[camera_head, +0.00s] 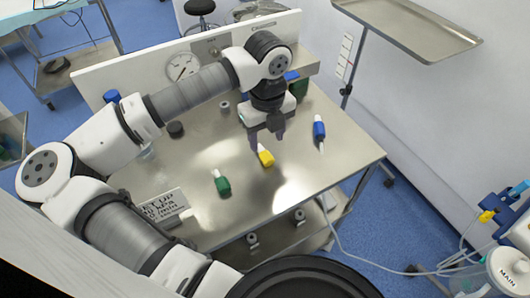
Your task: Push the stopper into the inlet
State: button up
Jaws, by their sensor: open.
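My gripper (267,142) is open, points down above the metal table and holds nothing that I can see. A yellow tapered piece with a pale tip (266,158) lies just below and beside its fingers. A green one (223,185) lies nearer the front left, and a blue one (319,130) lies to the right. A small black round piece (176,129) and a small grey ring-like piece (225,106) stand farther back to the left. I cannot tell which piece is the stopper. No inlet is clearly visible; my arm hides part of the back panel.
The metal table (300,175) has a back panel with a round gauge (182,66). A lettered card (165,207) stands at the front left. A blue knob (112,96) is at the left. A raised tray (410,28) stands behind right; the table's right front is clear.

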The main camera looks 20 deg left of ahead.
aim_at(265, 152)
jog(key=shift+s+a+f+p, duration=0.1)
jog(key=shift+f+p, duration=0.45)
jog(key=shift+f, duration=0.85)
jog(key=shift+s+a+f+p, duration=0.1)
jog(key=shift+f+p, duration=0.45)
jog(key=shift+f, duration=0.8)
jog(key=c, duration=1.1)
jog(key=shift+r, duration=0.1)
notch_tip(265, 152, up, 28)
jog(key=b, duration=0.4)
jog(key=shift+b, duration=0.4)
